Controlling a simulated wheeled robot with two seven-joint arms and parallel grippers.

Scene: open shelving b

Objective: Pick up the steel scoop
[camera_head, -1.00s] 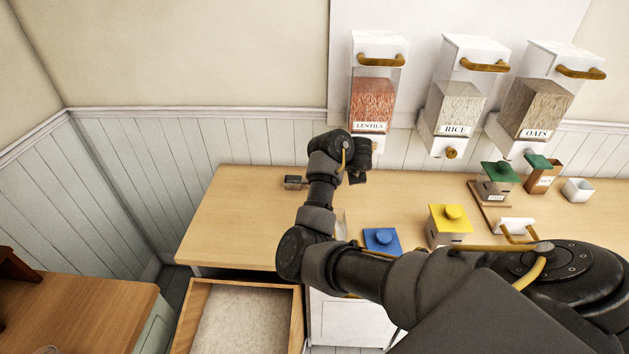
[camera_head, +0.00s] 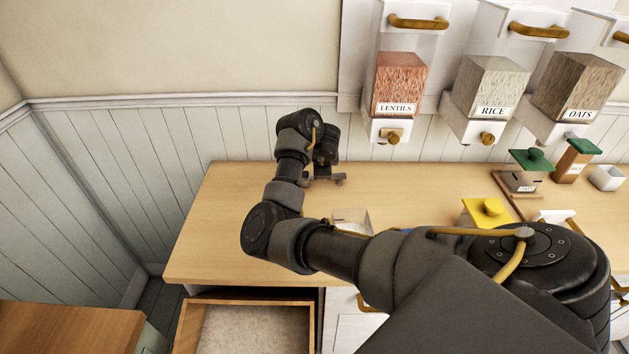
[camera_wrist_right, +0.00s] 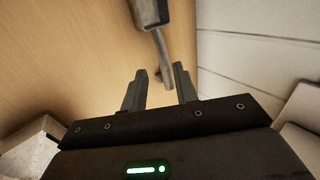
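The steel scoop (camera_wrist_right: 150,14) shows at the top of the right wrist view, its grey handle (camera_wrist_right: 161,55) pointing down toward my right gripper (camera_wrist_right: 159,86). The gripper's two fingers are apart, with the handle's end at the gap between the tips. I cannot tell whether the handle touches a finger. In the head view my right gripper (camera_head: 325,178) is low over the back left of the wooden counter (camera_head: 235,215), and my arm and gripper hide most or all of the scoop there. My left gripper is not in view.
The panelled wall (camera_head: 240,135) stands close behind the gripper. Lentils (camera_head: 400,85), rice (camera_head: 492,85) and oats (camera_head: 575,85) dispensers hang at the right. A pale open box (camera_head: 352,217) sits near my forearm. An open drawer (camera_head: 312,335) is below the counter.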

